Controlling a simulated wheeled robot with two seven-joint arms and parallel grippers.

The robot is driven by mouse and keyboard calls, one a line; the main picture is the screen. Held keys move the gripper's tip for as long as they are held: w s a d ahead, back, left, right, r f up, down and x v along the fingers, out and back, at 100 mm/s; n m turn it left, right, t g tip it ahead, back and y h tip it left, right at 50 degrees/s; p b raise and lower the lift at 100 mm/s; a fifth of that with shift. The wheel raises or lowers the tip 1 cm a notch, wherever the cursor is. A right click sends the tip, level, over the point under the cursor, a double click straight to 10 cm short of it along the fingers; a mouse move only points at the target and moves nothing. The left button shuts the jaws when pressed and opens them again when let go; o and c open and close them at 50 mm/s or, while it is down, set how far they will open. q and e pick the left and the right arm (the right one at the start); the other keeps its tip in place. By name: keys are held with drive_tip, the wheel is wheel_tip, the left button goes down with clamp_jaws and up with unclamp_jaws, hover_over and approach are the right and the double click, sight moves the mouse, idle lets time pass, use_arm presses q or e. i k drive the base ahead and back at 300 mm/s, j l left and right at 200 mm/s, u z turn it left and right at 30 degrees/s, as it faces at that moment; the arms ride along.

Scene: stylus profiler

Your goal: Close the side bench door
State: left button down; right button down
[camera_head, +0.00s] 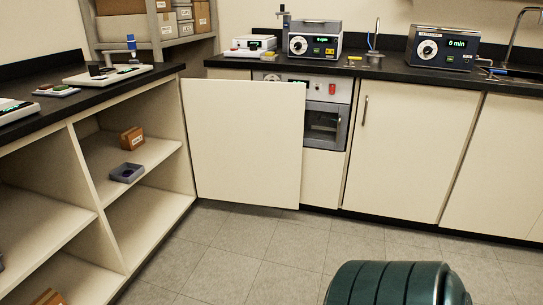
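The side bench door (245,145) is a plain cream panel standing open at the far end of the left side bench (95,91). Its left edge is by the bench's end upright, and it swings out across the front of the back bench. No handle shows on the face I see. The side bench's shelves (150,205) are exposed, with a brown box (132,138) and a grey open tray (127,173) on them. Neither of my grippers is in view.
The door hides part of the back bench front beside a grey built-in unit (325,122). A closed cabinet door (410,150) is to the right. Grey tiled floor (240,260) is clear before the open door. A dark green rounded object (390,284) is at the bottom; I cannot tell what it is.

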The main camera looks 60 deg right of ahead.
sight(245, 137)
drive_tip(key=i+l+z, duration=0.1)
drive_tip(key=l, duration=0.35)
drive_tip(key=i+l+z, duration=0.1)
drive_tip(key=l, duration=0.35)
drive_tip(key=i+l+z, duration=0.15)
drive_tip(key=l, duration=0.3)
drive_tip(key=l+z, duration=0.1)
drive_tip(key=l, duration=0.35)
drive_tip(key=i+l+z, duration=0.1)
drive_tip(key=l, duration=0.3)
drive_tip(key=i+l+z, duration=0.1)
drive_tip(key=i+l, duration=0.2)
drive_tip(key=i+l+z, duration=0.1)
drive_tip(key=l, duration=0.4)
drive_tip(key=i, duration=0.05)
